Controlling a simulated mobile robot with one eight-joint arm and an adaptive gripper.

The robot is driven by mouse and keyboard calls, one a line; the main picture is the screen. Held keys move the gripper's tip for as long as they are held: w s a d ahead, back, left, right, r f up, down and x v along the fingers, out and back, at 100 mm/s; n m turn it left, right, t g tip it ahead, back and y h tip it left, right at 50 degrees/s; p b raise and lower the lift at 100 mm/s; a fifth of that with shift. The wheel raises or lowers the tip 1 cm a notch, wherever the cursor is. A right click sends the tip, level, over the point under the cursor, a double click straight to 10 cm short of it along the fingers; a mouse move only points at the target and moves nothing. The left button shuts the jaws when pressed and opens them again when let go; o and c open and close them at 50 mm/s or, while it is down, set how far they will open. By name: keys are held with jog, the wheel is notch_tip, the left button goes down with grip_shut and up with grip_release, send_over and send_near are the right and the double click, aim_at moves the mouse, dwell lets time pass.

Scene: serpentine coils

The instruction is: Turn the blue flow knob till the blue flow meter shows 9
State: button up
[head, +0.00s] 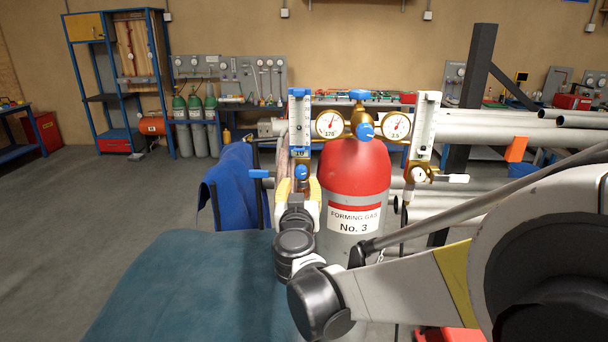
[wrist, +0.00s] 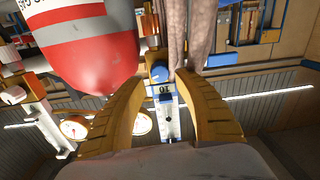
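The blue-framed flow meter (head: 299,118) stands upright left of the gauges; its reading is too small to make out. Its blue flow knob (head: 301,171) is at its lower end, and also shows in the wrist view (wrist: 160,73). My gripper (head: 302,190) is in front of the knob. In the wrist view its two yellow fingers (wrist: 161,80) are apart, with the knob between the tips. A gap seems to show on each side; whether either finger touches the knob is unclear.
The red-topped cylinder (head: 354,168), marked Forming Gas No. 3, stands close right of my gripper. A white flow meter (head: 425,125) with a white knob (head: 418,174) is further right. Two round gauges (head: 330,124) sit between the meters. A blue cloth (head: 230,185) hangs at left.

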aim_at(301, 176)
jog(key=w, duration=0.5)
jog(key=shift+w, duration=0.3)
grip_shut()
